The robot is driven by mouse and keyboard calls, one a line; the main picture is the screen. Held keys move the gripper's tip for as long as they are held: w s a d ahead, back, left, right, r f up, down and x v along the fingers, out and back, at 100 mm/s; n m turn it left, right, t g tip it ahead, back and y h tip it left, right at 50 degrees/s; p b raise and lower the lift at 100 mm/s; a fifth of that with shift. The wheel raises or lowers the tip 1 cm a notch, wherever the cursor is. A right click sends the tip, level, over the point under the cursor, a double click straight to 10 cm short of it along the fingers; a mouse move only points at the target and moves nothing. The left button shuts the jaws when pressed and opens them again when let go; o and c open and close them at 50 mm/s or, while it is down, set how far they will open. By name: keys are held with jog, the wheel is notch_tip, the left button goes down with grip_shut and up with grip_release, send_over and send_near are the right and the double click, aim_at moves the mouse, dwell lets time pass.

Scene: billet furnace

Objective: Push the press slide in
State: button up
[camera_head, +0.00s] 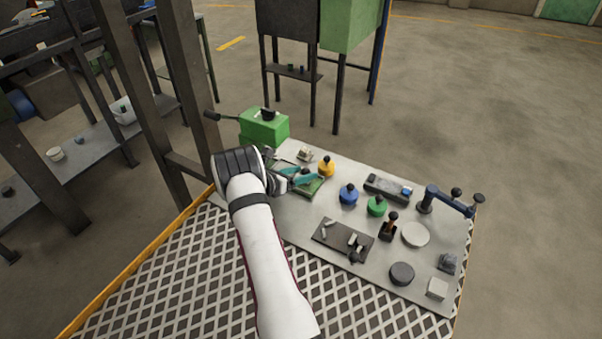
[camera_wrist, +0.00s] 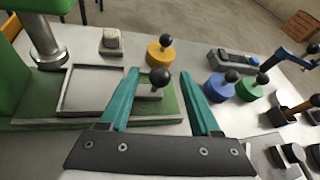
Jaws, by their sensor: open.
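The green press (camera_head: 264,127) stands at the far left corner of the table, and its body and silver ram show at the left of the wrist view. The press slide (camera_wrist: 90,90) is a flat grey tray on a green base (camera_wrist: 172,104). In the head view my gripper (camera_head: 300,174) is low over the green base and partly hides the slide. I cannot tell whether the fingers touch the knob.
A yellow knobbed weight (camera_wrist: 160,50) stands just beyond the slide. Blue (camera_head: 348,194) and green (camera_head: 377,206) ones stand to the right. A small block on a plate (camera_head: 304,154) is near the press. A dark tray (camera_head: 330,237) with small parts lies nearer the front.

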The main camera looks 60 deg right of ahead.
jog(key=shift+c, duration=0.3)
grip_shut()
dwell(1.1)
